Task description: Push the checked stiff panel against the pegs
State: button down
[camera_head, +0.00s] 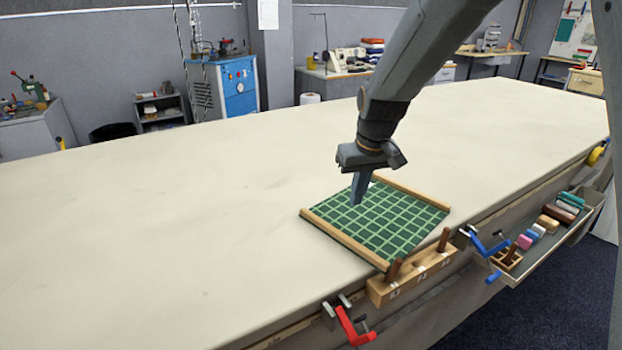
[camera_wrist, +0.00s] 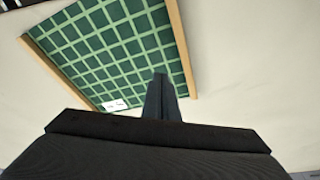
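The green checked panel (camera_head: 375,224) lies flat on the table between two wooden rails, a left one (camera_head: 343,239) and a right one (camera_head: 412,192). Two brown pegs, left (camera_head: 394,270) and right (camera_head: 444,239), stand on a wooden block at the table's front edge. The panel's front edge slants relative to the block, its left corner closer to the pegs; I cannot tell whether it touches. My gripper (camera_head: 358,192) points down over the panel's back part, fingers together and empty. The wrist view shows the panel (camera_wrist: 110,40) and a white label (camera_wrist: 115,105) by the fingers; contact is unclear.
A red clamp (camera_head: 352,327) and a blue clamp (camera_head: 487,244) grip the table edge on either side of the block. A tray (camera_head: 530,262) with coloured blocks hangs at the right. The cloth (camera_head: 180,220) behind and left is clear.

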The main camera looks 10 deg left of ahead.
jog(key=s+d+f+m, duration=0.2)
jog(key=s+d, duration=0.7)
jog(key=s, duration=0.2)
jog(key=s+d+f+m+g+h, duration=0.1)
jog(key=s+d+f+m, duration=0.1)
jog(key=s+d, duration=0.6)
jog(key=s, duration=0.3)
jog(key=shift+s+d+m, duration=0.35)
jog(key=shift+m, duration=0.05)
